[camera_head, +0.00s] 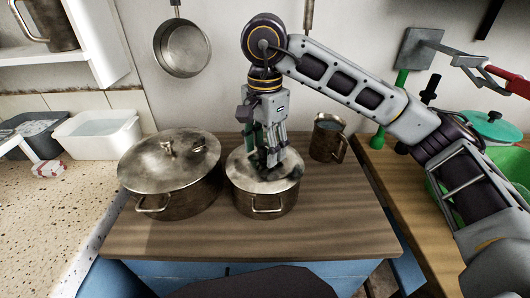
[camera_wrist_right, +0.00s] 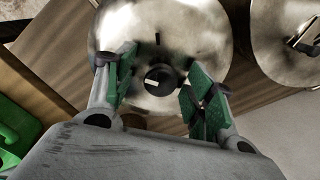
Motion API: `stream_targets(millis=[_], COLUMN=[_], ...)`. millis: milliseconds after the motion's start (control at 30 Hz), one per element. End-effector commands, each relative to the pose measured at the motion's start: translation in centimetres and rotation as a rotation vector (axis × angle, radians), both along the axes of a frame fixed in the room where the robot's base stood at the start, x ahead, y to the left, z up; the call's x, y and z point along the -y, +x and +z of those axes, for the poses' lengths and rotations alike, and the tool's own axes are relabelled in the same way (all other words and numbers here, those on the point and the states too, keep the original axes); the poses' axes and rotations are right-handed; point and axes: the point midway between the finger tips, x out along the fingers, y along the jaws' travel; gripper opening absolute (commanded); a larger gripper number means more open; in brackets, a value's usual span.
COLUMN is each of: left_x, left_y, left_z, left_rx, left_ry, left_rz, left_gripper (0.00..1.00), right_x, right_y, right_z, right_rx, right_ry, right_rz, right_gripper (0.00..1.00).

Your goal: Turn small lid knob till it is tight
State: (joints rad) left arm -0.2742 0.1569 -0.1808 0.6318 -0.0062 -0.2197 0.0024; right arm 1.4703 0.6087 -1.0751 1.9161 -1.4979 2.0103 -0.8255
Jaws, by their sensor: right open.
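The small pot (camera_head: 262,203) stands on the wooden table with its metal lid (camera_head: 244,181) on. In the right wrist view the lid (camera_wrist_right: 205,40) fills the upper middle, with a dark round knob (camera_wrist_right: 158,78) at its centre carrying a light mark. My right gripper (camera_head: 268,163) points down over the lid and hides the knob in the head view. In the right wrist view its green-padded fingers (camera_wrist_right: 153,90) are spread, one on each side of the knob and apart from it. My left gripper is not in view.
A larger lidded pot (camera_head: 171,190) stands close on the left; its lid shows in the right wrist view (camera_wrist_right: 282,35). A metal mug (camera_head: 328,138) stands behind right. The table front (camera_head: 320,240) is clear.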

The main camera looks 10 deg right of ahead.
Motion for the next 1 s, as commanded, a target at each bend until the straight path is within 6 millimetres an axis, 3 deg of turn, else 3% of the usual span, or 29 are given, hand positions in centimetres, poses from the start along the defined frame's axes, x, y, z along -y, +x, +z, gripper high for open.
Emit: stream_targets(millis=[33,800,1000], left_x=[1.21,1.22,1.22], left_y=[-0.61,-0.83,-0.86], left_z=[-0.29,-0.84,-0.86], left_rx=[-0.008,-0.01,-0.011], left_ry=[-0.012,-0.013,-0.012], left_rz=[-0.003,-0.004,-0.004], left_gripper=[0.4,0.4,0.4], right_x=[0.0,0.01,0.01], right_y=[0.01,0.02,0.02], right_z=[-0.08,-0.09,-0.07], right_rx=[0.0,0.001,0.0], right_ry=[0.0,-0.001,0.0], right_rz=[0.025,0.464,0.507], right_gripper=[0.54,0.54,0.54])
